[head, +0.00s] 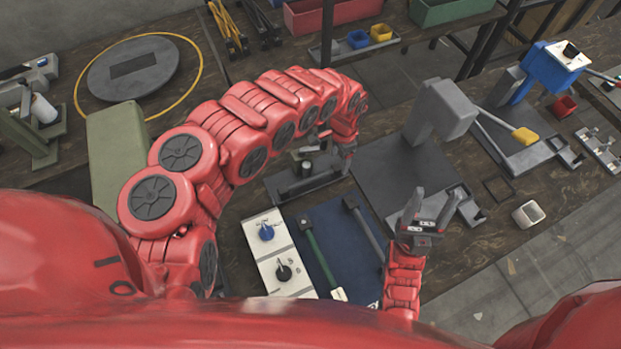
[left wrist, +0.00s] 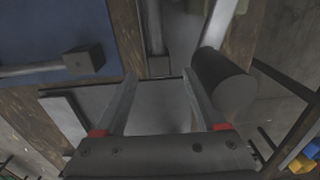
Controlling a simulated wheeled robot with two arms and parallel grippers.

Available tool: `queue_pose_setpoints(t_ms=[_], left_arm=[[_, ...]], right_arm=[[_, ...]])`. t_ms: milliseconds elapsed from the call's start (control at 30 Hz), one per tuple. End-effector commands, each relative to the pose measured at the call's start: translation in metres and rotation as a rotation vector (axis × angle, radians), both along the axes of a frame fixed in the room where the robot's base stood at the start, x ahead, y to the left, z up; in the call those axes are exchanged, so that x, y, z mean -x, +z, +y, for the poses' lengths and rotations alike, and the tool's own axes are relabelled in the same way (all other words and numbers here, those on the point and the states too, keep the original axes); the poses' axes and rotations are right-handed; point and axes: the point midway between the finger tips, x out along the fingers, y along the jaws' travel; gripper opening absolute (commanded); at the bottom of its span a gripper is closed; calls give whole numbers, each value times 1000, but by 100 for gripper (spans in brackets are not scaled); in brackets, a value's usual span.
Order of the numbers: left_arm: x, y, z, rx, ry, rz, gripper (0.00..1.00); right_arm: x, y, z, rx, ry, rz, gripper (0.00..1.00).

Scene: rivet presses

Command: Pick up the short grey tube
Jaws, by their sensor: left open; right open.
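A dark grey cylinder (left wrist: 235,92) shows in the left wrist view beside my right-hand finger, its flat round end toward the camera. It looks like the short grey tube, but I cannot see a hole in it. My left gripper (left wrist: 160,74) is open, with nothing between its fingers. In the head view my left gripper (head: 343,152) is low over a dark grey fixture (head: 312,183), partly hidden by my wrist. I cannot make out the tube clearly there. My right gripper (head: 432,200) is open and empty, pointing up at the right of the blue mat.
A blue mat (head: 338,222) holds a grey-handled hammer (head: 366,232) and a green-handled one (head: 317,255). A white control box (head: 277,255) stands left of it. A grey press (head: 440,108) and a blue press (head: 550,72) stand to the right. A square cup (head: 528,213) is at the bench edge.

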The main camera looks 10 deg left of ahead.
Motion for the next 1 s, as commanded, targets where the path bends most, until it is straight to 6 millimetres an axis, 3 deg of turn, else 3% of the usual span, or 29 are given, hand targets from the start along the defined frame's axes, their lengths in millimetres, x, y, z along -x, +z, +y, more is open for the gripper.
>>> queue_pose_setpoints(t_ms=[267, 500, 833, 1000], left_arm=[[-2, -24, -4, 0, 0, 2, 72], [-2, -45, -4, 2, 0, 2, 72], [-3, -47, -2, -2, 1, 2, 72], [-3, -47, -3, -1, 1, 2, 42]], right_arm=[[0, 14, 0, 0, 0, 0, 57], [0, 14, 0, 0, 0, 0, 57], [0, 14, 0, 0, 0, 0, 57], [0, 14, 0, 0, 0, 0, 57]])
